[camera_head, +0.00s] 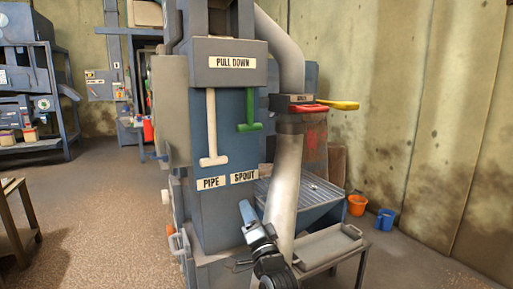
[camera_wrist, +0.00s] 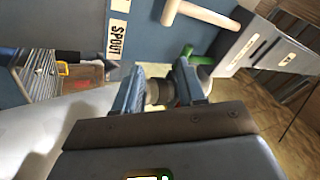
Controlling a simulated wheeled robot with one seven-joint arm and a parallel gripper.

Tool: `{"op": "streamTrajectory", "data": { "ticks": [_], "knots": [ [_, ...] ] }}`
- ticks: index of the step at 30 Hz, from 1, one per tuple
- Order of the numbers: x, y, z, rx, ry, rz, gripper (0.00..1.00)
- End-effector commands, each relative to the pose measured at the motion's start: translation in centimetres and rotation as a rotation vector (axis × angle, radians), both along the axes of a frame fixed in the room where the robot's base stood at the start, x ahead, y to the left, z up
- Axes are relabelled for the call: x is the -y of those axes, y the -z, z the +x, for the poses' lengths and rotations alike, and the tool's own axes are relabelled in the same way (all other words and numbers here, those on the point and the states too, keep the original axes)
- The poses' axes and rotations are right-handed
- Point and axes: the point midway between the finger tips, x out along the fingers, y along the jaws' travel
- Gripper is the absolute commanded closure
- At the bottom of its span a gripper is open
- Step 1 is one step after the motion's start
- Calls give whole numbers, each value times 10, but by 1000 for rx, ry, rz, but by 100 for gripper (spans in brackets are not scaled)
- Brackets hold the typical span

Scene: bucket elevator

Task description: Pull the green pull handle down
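The green pull handle (camera_head: 249,112) is a T-shaped bar hanging from the grey "PULL DOWN" housing (camera_head: 231,64) on the blue machine front, above the "SPOUT" label (camera_head: 244,177). In the head view my gripper (camera_head: 246,208) is well below the handle and apart from it, in front of the machine's lower part. In the wrist view my gripper (camera_wrist: 160,68) has its two blue fingers apart, with no handle between them. The green handle (camera_wrist: 186,53) shows beyond the right fingertip, partly hidden by it.
A longer cream T-handle (camera_head: 212,130) hangs left of the green one, above the "PIPE" label (camera_head: 211,183). A pale pipe (camera_head: 287,180) runs down close to the right, with a red and a yellow lever (camera_head: 338,104) on it. Open space lies before the handles.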

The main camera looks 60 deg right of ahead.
Motion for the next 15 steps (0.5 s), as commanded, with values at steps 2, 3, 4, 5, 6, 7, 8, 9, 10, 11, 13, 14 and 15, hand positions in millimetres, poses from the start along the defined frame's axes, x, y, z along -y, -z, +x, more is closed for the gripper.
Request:
{"op": "streamTrajectory", "data": {
  "ticks": [2,3,4,5,6,7,8,9,10,11,13,14,15],
  "knots": [
    [32,-27,20,103,20,62,60],
    [47,-40,28,154,24,93,60],
    [57,-50,33,191,27,117,60],
    [68,-59,38,227,30,139,60],
    [81,-72,45,275,32,168,60],
    [91,-82,49,311,33,190,60],
    [100,-91,52,345,33,211,60],
    [110,-102,57,387,32,235,60],
    [117,-110,60,417,30,252,60],
    [124,-118,62,443,30,267,60],
    [137,-132,66,496,26,297,60],
    [141,-138,68,516,24,308,60],
    [146,-143,69,537,22,320,60]
  ]
}}
